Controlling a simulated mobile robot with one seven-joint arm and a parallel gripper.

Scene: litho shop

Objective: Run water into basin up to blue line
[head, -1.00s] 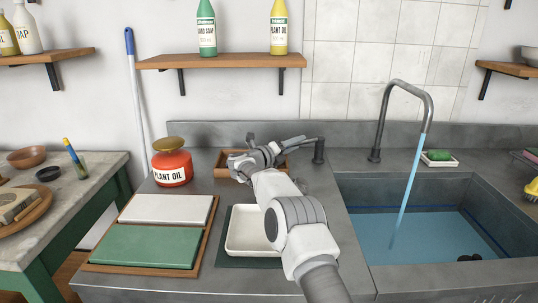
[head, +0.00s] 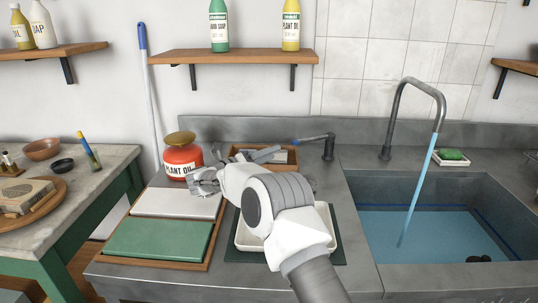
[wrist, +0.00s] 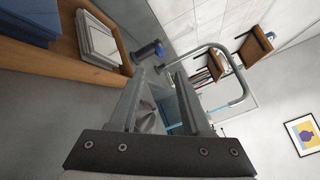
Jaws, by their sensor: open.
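The grey stone basin (head: 362,190) at the right holds blue water (head: 450,232). The blue line (head: 490,228) shows on its inner walls, just above the water surface along the back. A stream (head: 418,185) runs from the grey curved spout (head: 412,83) into the water. A dark lever tap (head: 328,148) with a blue tip stands left of the basin, its lever pointing left; its blue tip also shows in the wrist view (wrist: 150,50). My gripper (head: 200,181) is open and empty, left of the lever and apart from it, near the plant oil tin; its fingers show in the wrist view (wrist: 160,75).
A red plant oil tin (head: 182,162) stands close behind my gripper. A wooden box (head: 291,153) lies below the lever. White and green slabs (head: 155,238) and a white tray (head: 245,240) are on the counter. A shelf (head: 235,56) with bottles hangs above.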

